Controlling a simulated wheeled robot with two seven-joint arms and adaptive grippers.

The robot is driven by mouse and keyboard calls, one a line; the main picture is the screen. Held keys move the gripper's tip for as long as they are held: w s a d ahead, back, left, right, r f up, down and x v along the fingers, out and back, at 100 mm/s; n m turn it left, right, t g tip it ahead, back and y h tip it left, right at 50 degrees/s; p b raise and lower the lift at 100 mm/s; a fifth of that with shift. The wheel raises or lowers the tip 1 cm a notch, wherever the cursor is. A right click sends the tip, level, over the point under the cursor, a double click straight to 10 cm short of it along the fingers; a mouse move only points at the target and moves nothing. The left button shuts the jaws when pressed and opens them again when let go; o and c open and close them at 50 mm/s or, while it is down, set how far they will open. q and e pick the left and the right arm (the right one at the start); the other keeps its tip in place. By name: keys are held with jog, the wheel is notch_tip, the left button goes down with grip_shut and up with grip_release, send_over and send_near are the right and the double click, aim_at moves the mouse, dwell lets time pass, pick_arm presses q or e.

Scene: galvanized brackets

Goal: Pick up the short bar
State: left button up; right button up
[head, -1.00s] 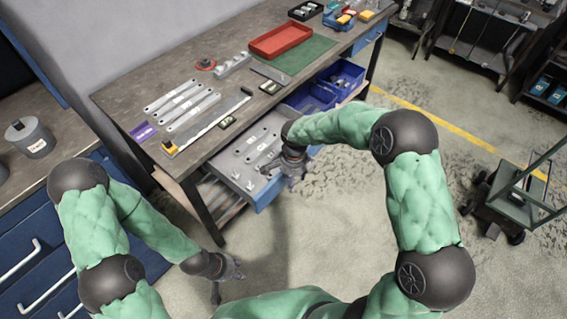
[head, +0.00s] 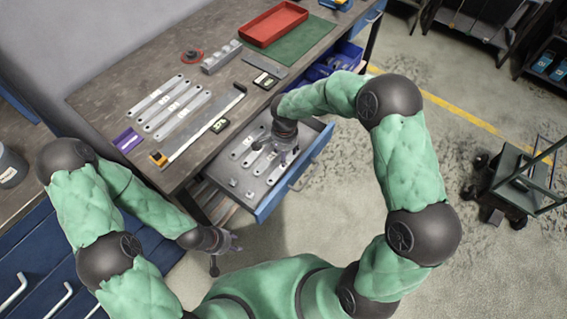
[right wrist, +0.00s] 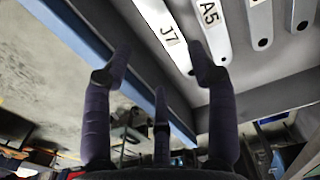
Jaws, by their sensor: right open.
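An open drawer (head: 262,208) under the workbench holds several flat grey metal bars (head: 243,142). In the right wrist view, a bar labelled J7 (right wrist: 165,32) and a bar labelled A5 (right wrist: 209,24) lie side by side, with others to the right. Their far ends are cut off, so I cannot tell which is the short bar. My right gripper (head: 286,152) is over the drawer; in the right wrist view it (right wrist: 161,62) is open and empty, one fingertip overlapping J7's lower end. My left gripper (head: 226,254) hangs empty left of the drawer, fingers spread.
Several longer bars (head: 172,110), a steel ruler (head: 205,128) and a purple label (head: 128,140) lie on the workbench. A red tray (head: 273,24) on a green mat (head: 305,42) is farther back. Small metal pieces sit at the drawer's front left. A cart (head: 513,180) stands right.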

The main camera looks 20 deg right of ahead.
notch_tip(320, 180, down, 4)
jog(key=shift+w+r+b, duration=0.1)
jog(key=shift+b, duration=0.3)
jog(key=shift+f+b, duration=0.85)
jog(key=shift+f, duration=1.75)
jog(key=shift+r, duration=0.1)
jog(key=c, duration=1.1)
